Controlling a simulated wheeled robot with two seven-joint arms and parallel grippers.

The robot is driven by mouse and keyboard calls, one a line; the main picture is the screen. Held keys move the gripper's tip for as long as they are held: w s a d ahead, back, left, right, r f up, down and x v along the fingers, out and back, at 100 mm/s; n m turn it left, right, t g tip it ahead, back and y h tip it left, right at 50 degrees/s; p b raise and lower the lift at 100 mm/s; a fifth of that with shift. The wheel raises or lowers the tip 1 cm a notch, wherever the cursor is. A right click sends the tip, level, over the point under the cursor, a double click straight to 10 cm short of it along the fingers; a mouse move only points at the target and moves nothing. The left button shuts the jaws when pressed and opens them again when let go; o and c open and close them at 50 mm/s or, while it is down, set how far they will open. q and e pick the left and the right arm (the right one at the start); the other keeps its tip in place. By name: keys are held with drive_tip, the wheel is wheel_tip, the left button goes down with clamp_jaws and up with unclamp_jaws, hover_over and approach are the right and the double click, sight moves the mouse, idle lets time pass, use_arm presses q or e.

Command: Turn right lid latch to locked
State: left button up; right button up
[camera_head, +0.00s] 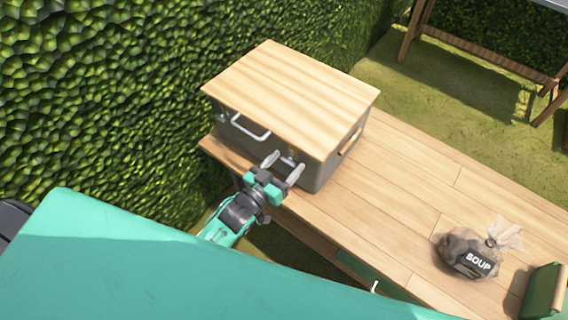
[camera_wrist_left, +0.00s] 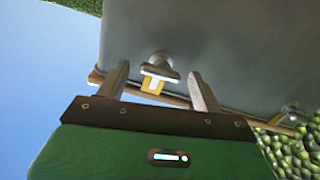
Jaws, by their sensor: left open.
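A grey box (camera_head: 318,176) with a flat wooden lid (camera_head: 292,95) stands on the wooden table. The lid is down on the box. The right lid latch, a metal T-shaped knob (camera_wrist_left: 160,66) by a yellow plate (camera_wrist_left: 152,86), shows in the left wrist view. Its crossbar lies nearly level in that picture. My left gripper (camera_head: 282,168) is open at the right part of the box's front. Its fingers (camera_wrist_left: 160,72) stand on either side of the knob, with gaps visible. In the head view the gripper mostly hides this latch. My right gripper is not in view.
A second latch (camera_wrist_left: 291,112) shows at the wrist view's right edge. A white handle (camera_head: 250,128) is on the box front. A bag marked SOUP (camera_head: 470,254) and a green object (camera_head: 540,292) lie on the table (camera_head: 400,185) at right. A hedge (camera_head: 95,95) stands at left.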

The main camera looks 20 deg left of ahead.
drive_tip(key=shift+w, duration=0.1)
use_arm(q)
drive_tip(key=c, duration=1)
drive_tip(key=shift+o, duration=0.2)
drive_tip(key=shift+r+p, duration=0.1)
drive_tip(key=shift+p, duration=0.25)
drive_tip(key=shift+m, duration=0.4)
drive_tip(key=shift+m+p, duration=0.3)
drive_tip(key=shift+p, duration=0.2)
drive_tip(key=shift+m, duration=0.3)
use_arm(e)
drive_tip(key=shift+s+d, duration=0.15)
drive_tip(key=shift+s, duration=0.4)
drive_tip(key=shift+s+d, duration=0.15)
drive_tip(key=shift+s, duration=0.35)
use_arm(q)
drive_tip(key=o, duration=1)
drive_tip(key=shift+c, duration=0.2)
